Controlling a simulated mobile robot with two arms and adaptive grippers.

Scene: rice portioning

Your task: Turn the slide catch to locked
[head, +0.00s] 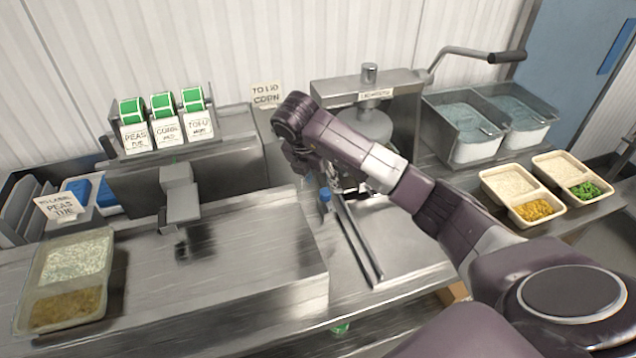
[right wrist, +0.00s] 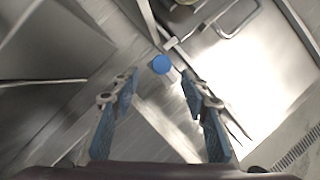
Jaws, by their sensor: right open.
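The slide catch shows as a small blue round knob (head: 325,195) on the steel bench, near the end of the slanting metal rails. In the right wrist view the blue knob (right wrist: 161,65) lies between the lines of the two fingers, a little beyond their tips. My right gripper (right wrist: 159,88) is open and empty, with both blue finger pads apart and no touch on the knob visible. In the head view my right gripper (head: 312,168) hangs just above the knob and is partly hidden by its own wrist. My left gripper is not in view.
A lever press (head: 370,90) stands behind my right arm. A label dispenser (head: 165,135) is at the left, with a filled tray (head: 108,268) in front. Two filled trays (head: 483,180) (head: 537,163) and rice tubs (head: 467,150) are at the right.

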